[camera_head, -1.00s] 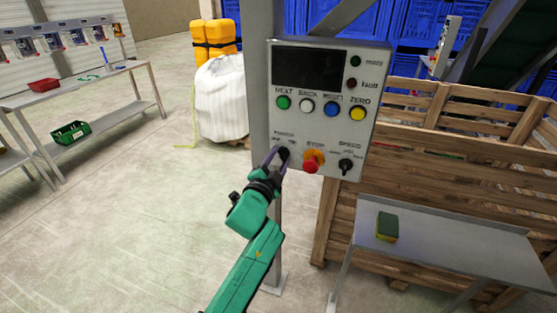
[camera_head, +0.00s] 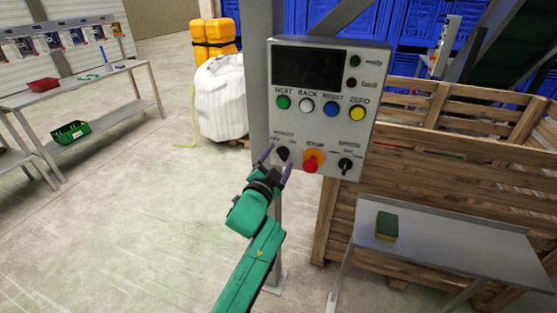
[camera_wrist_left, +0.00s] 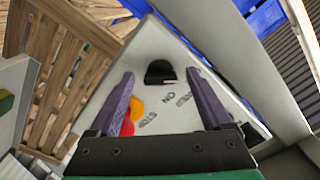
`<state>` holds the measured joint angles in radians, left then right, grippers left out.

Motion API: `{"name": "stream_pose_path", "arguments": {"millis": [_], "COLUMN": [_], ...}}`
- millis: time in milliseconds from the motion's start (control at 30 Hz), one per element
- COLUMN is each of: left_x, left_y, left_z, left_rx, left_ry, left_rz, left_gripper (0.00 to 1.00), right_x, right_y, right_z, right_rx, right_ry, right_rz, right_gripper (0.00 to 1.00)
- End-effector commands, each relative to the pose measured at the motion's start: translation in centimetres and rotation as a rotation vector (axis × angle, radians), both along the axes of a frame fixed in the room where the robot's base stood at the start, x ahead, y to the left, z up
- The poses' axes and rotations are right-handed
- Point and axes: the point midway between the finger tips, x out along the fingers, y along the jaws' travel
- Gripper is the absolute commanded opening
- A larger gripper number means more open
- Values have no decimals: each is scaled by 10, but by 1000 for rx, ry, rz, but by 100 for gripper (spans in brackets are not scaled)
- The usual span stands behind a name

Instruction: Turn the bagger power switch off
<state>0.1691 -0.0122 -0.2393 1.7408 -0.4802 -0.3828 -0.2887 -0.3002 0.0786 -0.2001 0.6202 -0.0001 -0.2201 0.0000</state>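The bagger control box (camera_head: 320,60) is a grey panel on a post. Its black power switch knob (camera_head: 282,153) sits at the lower left, below the green NEXT button, under a small label. My left gripper (camera_head: 277,157) is open just below and in front of the knob, with one purple finger on each side. In the left wrist view the black knob (camera_wrist_left: 160,72) lies between and just beyond the fingertips (camera_wrist_left: 160,77), with a gap on both sides. I cannot tell exactly which way it points. My right gripper is out of view.
The red stop button (camera_head: 311,162) on its orange base is close right of the left gripper, then a black selector (camera_head: 345,165). A wooden crate (camera_head: 440,160) and a grey table with a sponge (camera_head: 387,226) stand right. Open floor lies left.

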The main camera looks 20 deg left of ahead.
Motion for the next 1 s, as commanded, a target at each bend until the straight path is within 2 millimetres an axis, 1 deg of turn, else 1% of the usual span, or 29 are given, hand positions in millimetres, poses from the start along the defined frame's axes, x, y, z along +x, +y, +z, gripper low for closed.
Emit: {"name": "stream_pose_path", "arguments": {"millis": [300,367,433,567,700,800,900,1000], "left_x": [-1,-6,-15,-45,-88,-115,-134,-144], "left_y": [0,1,1,3,6,7,8,9], "left_z": [0,-1,-2,-4,-5,-5,-4,-2], "left_rx": [2,3,4,3,2,1,0,1], "left_ry": [-1,0,-1,1,3,3,4,1], "left_rz": [1,0,1,0,0,-1,-1,0], "left_gripper": [82,82,82,82,82,82,82,82], "right_x": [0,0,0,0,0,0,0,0], "right_y": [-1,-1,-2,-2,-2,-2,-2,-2], "right_z": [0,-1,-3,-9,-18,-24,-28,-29], "right_rx": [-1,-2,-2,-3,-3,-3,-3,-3], "right_ry": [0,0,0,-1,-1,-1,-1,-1], "right_rz": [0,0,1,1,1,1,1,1], "right_gripper": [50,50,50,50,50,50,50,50]}}
